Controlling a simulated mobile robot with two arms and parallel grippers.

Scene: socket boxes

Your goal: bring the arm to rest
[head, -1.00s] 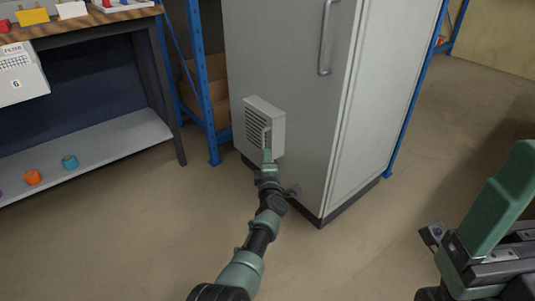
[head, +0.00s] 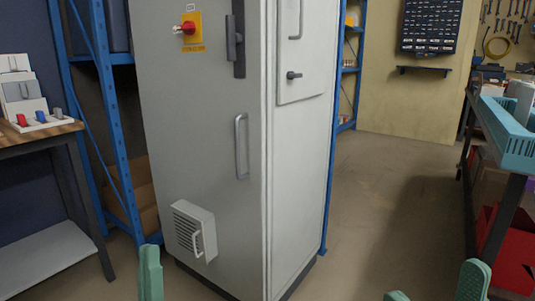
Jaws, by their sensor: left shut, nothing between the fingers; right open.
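My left gripper (head: 150,272) shows at the bottom edge, left of centre, as green fingers held together with nothing between them. It is below and left of the vent box (head: 194,231) in the picture, apart from it. The vent box, with dark slats and a pale handle, sits low on the front of the grey cabinet (head: 210,120). My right gripper (head: 435,286) is at the bottom right, its two green fingertips apart and empty. The rest of both arms is out of view.
A red switch on a yellow plate (head: 188,31) is high on the cabinet. A workbench (head: 40,139) stands at the left and blue shelving (head: 111,120) behind it. At the right is a table with a teal tray (head: 508,136). The floor right of the cabinet is clear.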

